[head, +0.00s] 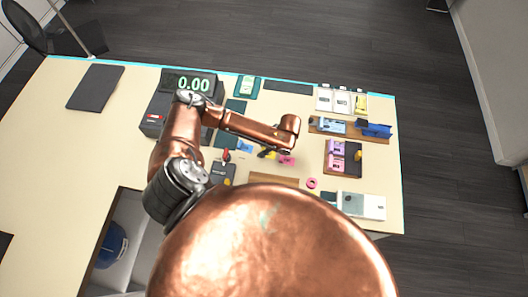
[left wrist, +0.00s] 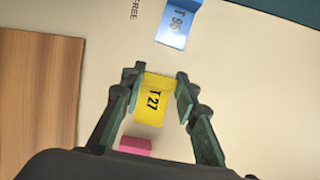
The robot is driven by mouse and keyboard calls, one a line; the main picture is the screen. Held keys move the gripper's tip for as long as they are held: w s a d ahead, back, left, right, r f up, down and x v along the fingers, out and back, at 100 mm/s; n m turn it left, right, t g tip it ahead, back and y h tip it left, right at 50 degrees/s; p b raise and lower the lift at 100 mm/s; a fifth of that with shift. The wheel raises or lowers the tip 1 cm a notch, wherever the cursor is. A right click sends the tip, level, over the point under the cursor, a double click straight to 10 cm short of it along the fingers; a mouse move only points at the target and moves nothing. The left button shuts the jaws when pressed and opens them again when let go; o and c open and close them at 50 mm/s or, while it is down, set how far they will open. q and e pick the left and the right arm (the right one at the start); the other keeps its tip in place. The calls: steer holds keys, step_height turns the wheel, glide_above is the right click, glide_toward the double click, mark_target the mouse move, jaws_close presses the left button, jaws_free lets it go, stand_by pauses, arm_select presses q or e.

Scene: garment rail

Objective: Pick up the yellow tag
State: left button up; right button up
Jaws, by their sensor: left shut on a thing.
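The yellow tag (left wrist: 152,103), marked "T 27", sits between the two green-lined fingers of my left gripper (left wrist: 160,80) in the left wrist view. The gripper is shut on the tag near its upper edge. In the head view my left gripper (head: 265,153) is small and dark over the middle of the table, partly below the copper arm link, and the tag is hard to make out there. I cannot tell whether the tag touches the table. My right gripper is not in view.
A blue tag (left wrist: 178,24) marked "T 96" and a pink tag (left wrist: 135,145) lie close by. A scale with a "0.00" display (head: 192,83) stands behind the arm. Trays and small boxes fill the table's right side; the table's left (head: 60,150) is largely clear.

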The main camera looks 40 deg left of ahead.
mark_target(273, 154)
arm_select(q)
steer(key=shift+r, duration=0.1)
stand_by(0.3)
steer(key=shift+r, duration=0.3)
step_height(273, 154, up, 2)
steer(key=shift+r, duration=0.1)
steer(key=w+d+r+p, duration=0.1)
steer(key=w+d+r, duration=0.2)
steer(key=d+r, duration=0.3)
steer(key=w+d+r+p, duration=0.1)
steer(key=w+d+r, duration=0.3)
steer(key=r, duration=0.5)
steer(key=shift+d, duration=1.05)
